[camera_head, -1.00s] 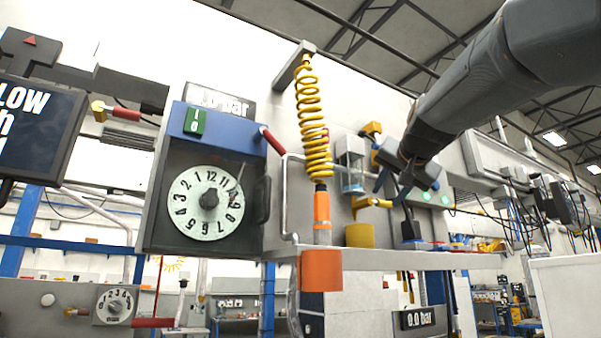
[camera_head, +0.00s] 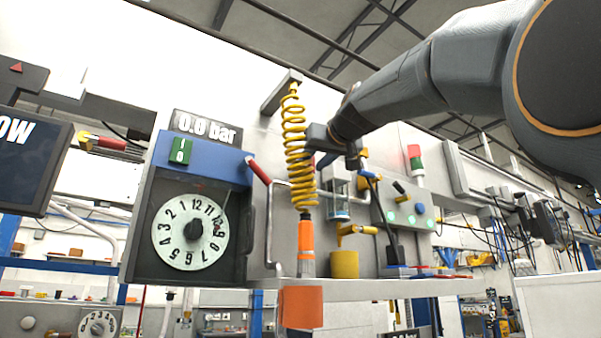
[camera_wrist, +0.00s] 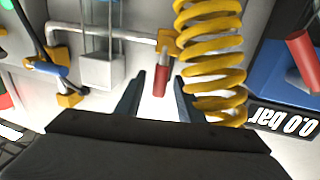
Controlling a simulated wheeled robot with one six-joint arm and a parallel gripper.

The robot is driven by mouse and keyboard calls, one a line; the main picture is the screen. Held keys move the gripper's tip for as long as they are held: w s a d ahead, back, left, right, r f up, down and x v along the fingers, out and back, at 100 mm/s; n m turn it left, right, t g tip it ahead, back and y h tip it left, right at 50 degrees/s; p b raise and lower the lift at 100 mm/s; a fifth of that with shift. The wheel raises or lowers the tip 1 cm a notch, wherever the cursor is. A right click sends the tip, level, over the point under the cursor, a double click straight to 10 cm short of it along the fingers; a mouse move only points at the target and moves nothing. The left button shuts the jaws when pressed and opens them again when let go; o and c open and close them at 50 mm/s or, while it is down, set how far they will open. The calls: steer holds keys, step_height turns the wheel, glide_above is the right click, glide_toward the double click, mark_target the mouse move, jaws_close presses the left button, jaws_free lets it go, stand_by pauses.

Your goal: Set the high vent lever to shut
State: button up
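A small lever with a red grip (camera_wrist: 161,80) sits on a yellow valve body (camera_wrist: 168,42) on a grey pipe; this appears to be the high vent lever, though no label shows. In the wrist view, which is upside down, the grip points toward the bottom edge. My gripper (camera_wrist: 157,98) is open, with one finger on each side of the grip in the picture. I cannot tell whether the fingers touch it. In the head view my gripper (camera_head: 320,152) is beside the yellow coil and hides most of this lever.
The yellow coil (camera_head: 296,150) hangs close beside my gripper. Another red-handled lever (camera_head: 258,170) is left of it, next to the dial box (camera_head: 140,235). A blue-handled valve (camera_wrist: 48,68) and a clear-sided cylinder (camera_wrist: 101,70) are on the other side. The ledge (camera_head: 440,287) runs below.

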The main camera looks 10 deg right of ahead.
steer(key=shift+w+a, duration=0.1)
steer(key=shift+w, duration=0.55)
jaws_close()
